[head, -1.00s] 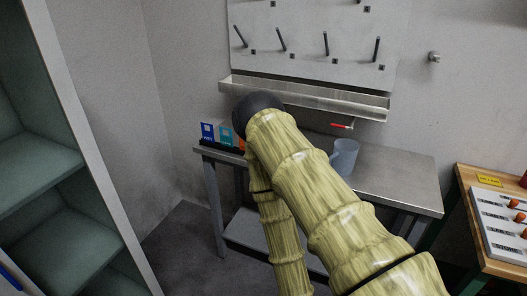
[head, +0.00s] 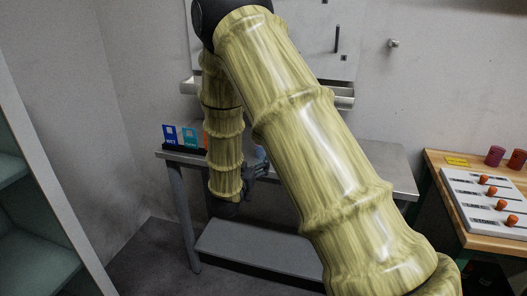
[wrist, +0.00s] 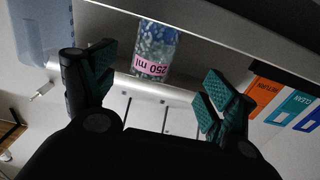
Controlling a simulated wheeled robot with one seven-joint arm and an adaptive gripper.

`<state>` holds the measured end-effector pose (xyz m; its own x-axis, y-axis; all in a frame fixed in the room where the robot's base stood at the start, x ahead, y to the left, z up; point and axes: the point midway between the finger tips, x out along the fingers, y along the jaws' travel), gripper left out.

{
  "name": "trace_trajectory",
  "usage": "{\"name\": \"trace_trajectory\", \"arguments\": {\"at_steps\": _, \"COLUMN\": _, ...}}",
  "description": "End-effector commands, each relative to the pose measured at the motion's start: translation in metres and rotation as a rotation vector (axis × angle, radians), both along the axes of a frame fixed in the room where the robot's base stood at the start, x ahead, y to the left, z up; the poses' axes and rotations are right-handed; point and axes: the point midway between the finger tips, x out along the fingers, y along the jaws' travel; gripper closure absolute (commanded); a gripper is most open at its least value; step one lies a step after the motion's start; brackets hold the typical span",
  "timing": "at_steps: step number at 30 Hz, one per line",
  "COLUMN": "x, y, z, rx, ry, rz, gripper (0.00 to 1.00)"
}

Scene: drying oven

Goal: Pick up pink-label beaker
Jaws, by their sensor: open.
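The pink-label beaker (wrist: 154,55) is clear glass with bluish-white contents, and its "250 ml" label appears upside down in the wrist view. It lies ahead of my gripper, between the lines of the two fingers, with visible gaps on both sides. My gripper (head: 258,170) is open and empty, with dark fingers and green ribbed pads. In the head view it is low over the steel table (head: 385,178), partly hidden by my arm. I cannot clearly make out the beaker in that view.
A translucent blue vessel (wrist: 40,28) stands to the left in the wrist view. Orange, teal and blue cards, one reading "RETURN" (wrist: 262,92), are at the right. A wooden bench (head: 440,165) with a white panel (head: 478,212) stands right of the table.

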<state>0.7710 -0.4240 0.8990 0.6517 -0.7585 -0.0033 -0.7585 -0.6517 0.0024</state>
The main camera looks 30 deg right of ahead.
Motion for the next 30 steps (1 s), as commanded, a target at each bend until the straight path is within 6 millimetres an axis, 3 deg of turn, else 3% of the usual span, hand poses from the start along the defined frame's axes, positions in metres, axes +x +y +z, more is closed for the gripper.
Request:
{"name": "trace_trajectory", "arguments": {"at_steps": 12, "x": 0.030, "y": -0.036, "z": 0.002, "rx": 0.000, "ry": -0.006, "rz": -0.005, "gripper": 0.15}}
{"name": "trace_trajectory", "arguments": {"at_steps": 20, "x": 0.038, "y": -0.049, "z": 0.001, "rx": -0.001, "ry": -0.005, "rz": -0.004, "gripper": 0.15}}
{"name": "trace_trajectory", "arguments": {"at_steps": 30, "x": 0.060, "y": -0.084, "z": -0.003, "rx": 0.000, "ry": -0.006, "rz": -0.004, "gripper": 0.15}}
